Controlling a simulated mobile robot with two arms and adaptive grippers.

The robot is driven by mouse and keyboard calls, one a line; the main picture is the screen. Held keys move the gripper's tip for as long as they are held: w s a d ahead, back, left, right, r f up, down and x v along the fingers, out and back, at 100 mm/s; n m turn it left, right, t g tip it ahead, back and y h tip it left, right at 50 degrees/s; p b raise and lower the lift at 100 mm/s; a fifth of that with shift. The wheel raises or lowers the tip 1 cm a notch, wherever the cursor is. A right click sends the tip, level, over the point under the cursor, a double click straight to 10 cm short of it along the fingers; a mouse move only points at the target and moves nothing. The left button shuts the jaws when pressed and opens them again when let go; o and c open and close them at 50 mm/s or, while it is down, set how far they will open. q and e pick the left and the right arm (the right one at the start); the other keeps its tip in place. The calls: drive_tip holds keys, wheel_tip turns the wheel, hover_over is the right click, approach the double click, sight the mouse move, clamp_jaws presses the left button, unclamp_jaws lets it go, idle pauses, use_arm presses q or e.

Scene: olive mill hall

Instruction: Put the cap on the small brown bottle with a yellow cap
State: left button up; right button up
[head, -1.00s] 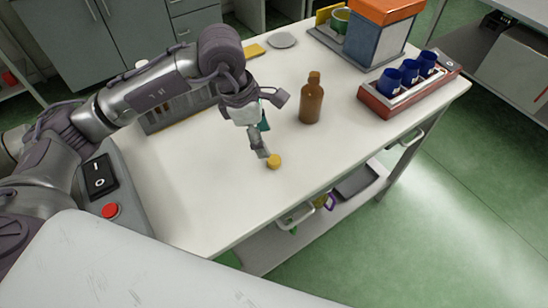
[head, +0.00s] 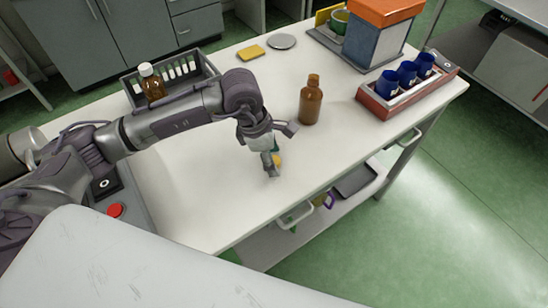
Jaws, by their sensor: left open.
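The small brown bottle (head: 311,103) stands upright and uncapped on the white table, right of my left gripper. The yellow cap (head: 278,159) lies near the table's front edge, mostly hidden behind my left gripper. My left gripper (head: 272,165) points down at the cap, with its jaws open around or just in front of it; I cannot tell whether they touch it. My right gripper is not in view.
A dark crate (head: 211,68) holds a white-capped brown bottle (head: 151,83) behind my left arm. A red tray (head: 378,108) with blue cups stands at the right. A sponge (head: 251,52) and grey plate (head: 282,41) lie at the back. Table (head: 215,220) is bare in front.

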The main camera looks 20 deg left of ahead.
sight(275, 161)
use_arm(q)
drive_tip(key=shift+c, duration=0.2)
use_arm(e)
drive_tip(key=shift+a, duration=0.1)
use_arm(q)
drive_tip(key=c, duration=0.8)
drive_tip(key=shift+o, duration=0.2)
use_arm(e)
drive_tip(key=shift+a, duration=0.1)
use_arm(q)
drive_tip(key=shift+r, duration=0.1)
drive_tip(key=shift+r+b, duration=0.3)
drive_tip(key=shift+r, duration=0.35)
drive_tip(key=r, duration=0.1)
drive_tip(key=r+b, duration=0.1)
drive_tip(key=shift+d+r, duration=0.35)
drive_tip(key=shift+r, duration=0.05)
drive_tip(key=s+d+r+b, duration=0.2)
drive_tip(key=d+r, duration=0.4)
drive_tip(key=d, duration=0.4)
drive_tip(key=shift+s+d+r, duration=0.15)
drive_tip(key=shift+d+r, duration=0.15)
drive_tip(key=shift+d, duration=0.1)
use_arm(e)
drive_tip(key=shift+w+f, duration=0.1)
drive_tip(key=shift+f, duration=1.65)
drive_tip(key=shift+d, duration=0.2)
